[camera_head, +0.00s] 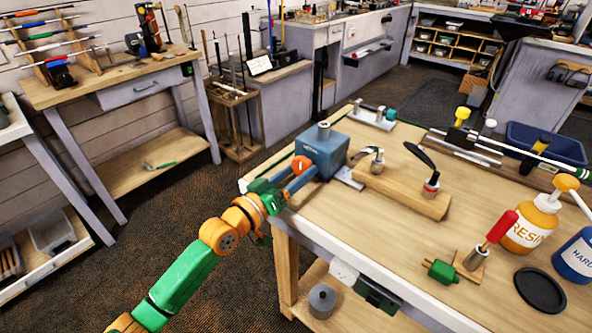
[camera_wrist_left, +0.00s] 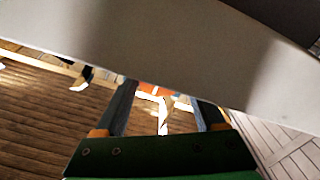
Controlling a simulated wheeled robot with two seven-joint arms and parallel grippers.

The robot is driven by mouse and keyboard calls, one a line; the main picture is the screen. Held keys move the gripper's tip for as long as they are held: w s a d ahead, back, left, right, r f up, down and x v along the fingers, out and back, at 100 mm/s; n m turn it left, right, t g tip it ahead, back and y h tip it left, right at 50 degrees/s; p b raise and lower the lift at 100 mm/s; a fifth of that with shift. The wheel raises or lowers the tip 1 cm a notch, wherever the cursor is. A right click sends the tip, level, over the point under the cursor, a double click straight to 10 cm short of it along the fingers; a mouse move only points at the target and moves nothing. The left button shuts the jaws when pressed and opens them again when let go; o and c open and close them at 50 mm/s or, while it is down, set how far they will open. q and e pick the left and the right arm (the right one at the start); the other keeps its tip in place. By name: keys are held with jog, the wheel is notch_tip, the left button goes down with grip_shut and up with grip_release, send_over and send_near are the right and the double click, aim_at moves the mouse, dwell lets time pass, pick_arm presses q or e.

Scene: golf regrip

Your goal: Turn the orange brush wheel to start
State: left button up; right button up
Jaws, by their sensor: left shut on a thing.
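The orange brush wheel (camera_head: 302,164) sits on the near-left face of a blue box-shaped machine (camera_head: 325,150) at the table's left corner. My left gripper (camera_head: 297,175) reaches up to it from the lower left, its two fingers around the wheel. I take it as shut on the wheel. In the left wrist view the fingers (camera_wrist_left: 168,100) stand apart with a bit of the orange wheel (camera_wrist_left: 155,90) between their tips. A large pale grey surface hides much of that view. My right gripper is not in view.
A wooden block with metal clamps (camera_head: 400,190) stands right of the machine on the workbench (camera_head: 345,225). Farther right are a red-handled tool (camera_head: 490,240), an orange resin bottle (camera_head: 530,225) and a blue bottle (camera_head: 575,258).

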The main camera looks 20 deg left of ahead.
pick_arm(q)
jog(key=shift+n, duration=0.3)
jog(key=o, duration=1.3)
jog(key=shift+o, duration=0.2)
jog(key=shift+v, duration=3.55)
